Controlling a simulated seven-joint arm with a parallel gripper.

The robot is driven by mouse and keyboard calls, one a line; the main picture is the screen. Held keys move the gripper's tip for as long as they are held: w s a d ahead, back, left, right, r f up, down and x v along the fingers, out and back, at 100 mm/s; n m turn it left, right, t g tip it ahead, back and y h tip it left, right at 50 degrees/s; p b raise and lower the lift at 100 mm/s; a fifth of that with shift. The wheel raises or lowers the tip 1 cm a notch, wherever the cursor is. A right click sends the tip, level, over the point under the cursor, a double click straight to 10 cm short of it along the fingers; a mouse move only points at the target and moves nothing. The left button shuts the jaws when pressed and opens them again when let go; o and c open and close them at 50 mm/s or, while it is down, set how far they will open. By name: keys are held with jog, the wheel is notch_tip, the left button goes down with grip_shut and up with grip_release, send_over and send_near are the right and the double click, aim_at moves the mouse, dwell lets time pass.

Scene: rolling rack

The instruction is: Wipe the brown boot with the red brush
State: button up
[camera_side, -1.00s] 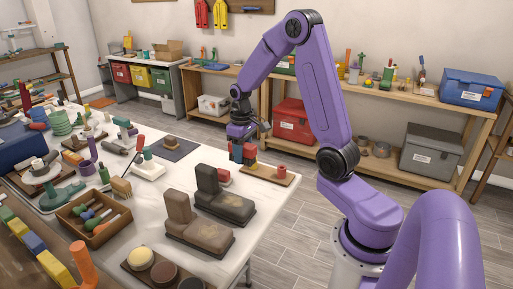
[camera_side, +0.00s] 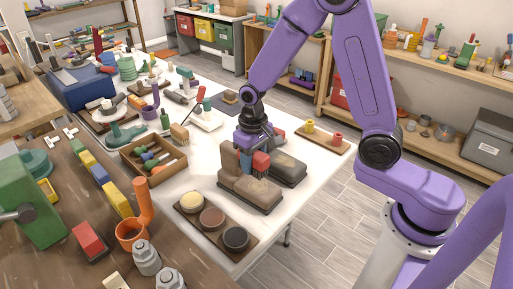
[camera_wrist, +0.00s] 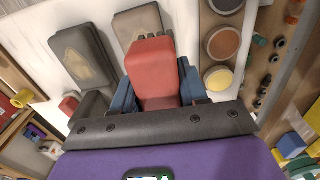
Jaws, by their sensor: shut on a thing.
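I cannot tell whether the bristles touch the leather.
A polish tray (camera_side: 249,243) with yellow, brown and black tins stands close in front of the boots. A wooden board (camera_side: 325,143) with yellow and red spools lies behind right. A wooden box (camera_side: 172,171) of coloured items is to the left. A red block (camera_side: 279,133) lies behind the boots.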

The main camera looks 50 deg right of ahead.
aim_at(249, 191)
jog(key=shift+f, duration=4.25)
jog(key=shift+w+d+f, duration=0.1)
jog(key=shift+d+f, duration=0.4)
jog(key=shift+d, duration=0.1)
jog(key=shift+c, duration=0.4)
jog(key=shift+d, duration=0.35)
jog(key=shift+w+d, duration=0.2)
jog(key=shift+d, duration=2.4)
jog(key=shift+s+a, duration=0.15)
jog(key=shift+a, duration=1.6)
jog(key=shift+s+a, duration=0.1)
jog(key=shift+a, duration=1.6)
jog(key=shift+w+a, duration=0.15)
jog(key=shift+w, duration=0.7)
jog(key=shift+w+d, duration=0.2)
jog(key=shift+d, duration=3.4)
jog(key=shift+s+a, duration=0.15)
jog(key=shift+a, duration=1.65)
jog(key=shift+s+a, duration=0.1)
jog(key=shift+a, duration=1.65)
jog(key=shift+a+r, duration=0.1)
jog(key=shift+r, duration=3.95)
